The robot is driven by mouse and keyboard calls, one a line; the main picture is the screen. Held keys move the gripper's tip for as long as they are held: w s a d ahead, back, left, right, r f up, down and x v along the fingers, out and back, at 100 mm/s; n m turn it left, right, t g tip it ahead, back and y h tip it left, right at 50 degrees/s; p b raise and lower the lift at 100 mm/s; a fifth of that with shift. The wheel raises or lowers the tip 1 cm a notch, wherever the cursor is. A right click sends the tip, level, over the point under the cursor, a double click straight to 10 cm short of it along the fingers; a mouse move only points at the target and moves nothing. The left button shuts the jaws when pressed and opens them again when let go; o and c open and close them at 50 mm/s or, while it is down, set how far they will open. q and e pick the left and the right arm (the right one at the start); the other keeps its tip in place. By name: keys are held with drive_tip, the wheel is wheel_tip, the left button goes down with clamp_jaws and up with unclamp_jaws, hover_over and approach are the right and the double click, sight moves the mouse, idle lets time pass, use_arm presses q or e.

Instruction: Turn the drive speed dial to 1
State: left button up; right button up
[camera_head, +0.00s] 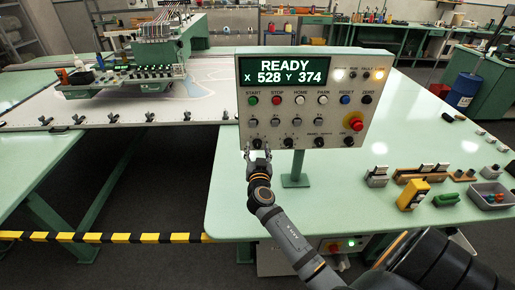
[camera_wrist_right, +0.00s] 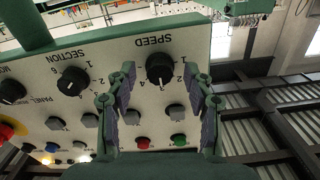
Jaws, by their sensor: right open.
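The control panel (camera_head: 318,85) has a screen reading READY, X 528 Y 374. The black speed dial (camera_head: 256,143) is at its lower left. In the right wrist view, which is upside down, the speed dial (camera_wrist_right: 160,68) sits under the word SPEED with numbers around it. Its white mark points down in that picture; I cannot tell exactly which number it meets. My right gripper (camera_head: 257,154) is open just below and in front of the dial. In the wrist view its fingers (camera_wrist_right: 166,100) are spread to either side below the dial, apart from it. My left gripper is not in view.
Other dials (camera_head: 288,142), push buttons and a red emergency stop (camera_head: 355,122) are close by on the panel. The panel stands on a post (camera_head: 296,168) on the green table (camera_head: 230,200). A yellow box (camera_head: 412,194) and grey tray (camera_head: 478,203) lie to the right.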

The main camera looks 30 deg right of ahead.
clamp_jaws()
idle(0.3)
